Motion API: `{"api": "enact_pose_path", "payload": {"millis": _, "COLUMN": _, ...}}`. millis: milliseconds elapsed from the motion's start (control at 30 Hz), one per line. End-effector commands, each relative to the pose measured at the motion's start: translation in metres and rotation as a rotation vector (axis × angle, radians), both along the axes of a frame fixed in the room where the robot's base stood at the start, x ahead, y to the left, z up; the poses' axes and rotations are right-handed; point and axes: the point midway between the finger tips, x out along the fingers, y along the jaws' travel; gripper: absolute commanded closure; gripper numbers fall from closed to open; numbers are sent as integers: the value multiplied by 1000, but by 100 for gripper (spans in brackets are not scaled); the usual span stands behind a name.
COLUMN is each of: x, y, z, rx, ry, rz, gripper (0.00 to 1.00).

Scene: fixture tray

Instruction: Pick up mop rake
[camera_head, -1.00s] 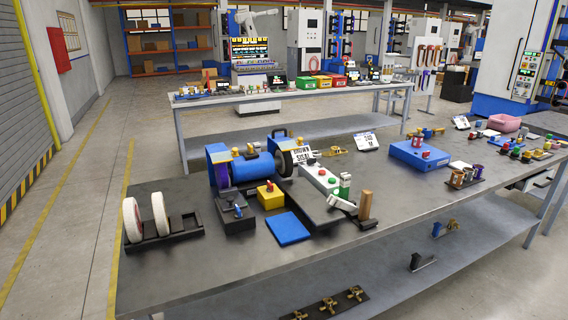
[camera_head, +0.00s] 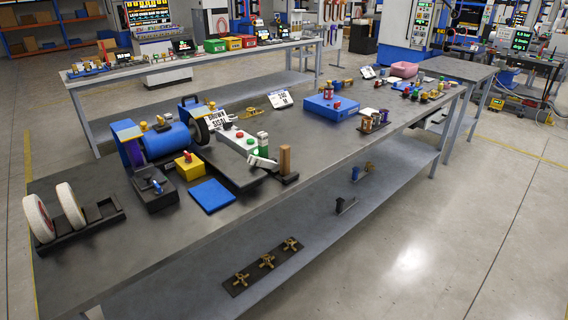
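I cannot surely tell which thing is the mop rake. An upright brown wooden handle (camera_head: 285,159) stands on a small dark base at the front edge of the near workbench (camera_head: 330,182). Whether it belongs to a rake is too small to tell. Left of it a pale, tilted piece (camera_head: 262,162) lies beside a green and white upright part. Two white disc wheels (camera_head: 55,212) stand in a black rack (camera_head: 100,222) at the bench's left end. A blue polishing machine (camera_head: 165,142) sits further back. My gripper is not in view.
A blue flat pad (camera_head: 211,195), a yellow box (camera_head: 189,168) and a blue box (camera_head: 331,106) are on the bench. The lower shelf (camera_head: 330,220) holds a dark strip with brass fittings (camera_head: 266,262). Open floor (camera_head: 430,250) lies at the right front.

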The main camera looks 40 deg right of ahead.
Motion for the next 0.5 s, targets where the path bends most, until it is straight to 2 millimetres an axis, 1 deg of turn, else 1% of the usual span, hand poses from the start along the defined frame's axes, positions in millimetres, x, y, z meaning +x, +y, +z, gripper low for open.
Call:
{"api": "enact_pose_path", "payload": {"millis": 167, "x": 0, "y": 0, "z": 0, "rx": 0, "ry": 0, "rz": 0, "gripper": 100}}
{"api": "enact_pose_path", "payload": {"millis": 500, "x": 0, "y": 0, "z": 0, "rx": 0, "ry": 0, "rz": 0, "gripper": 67}}
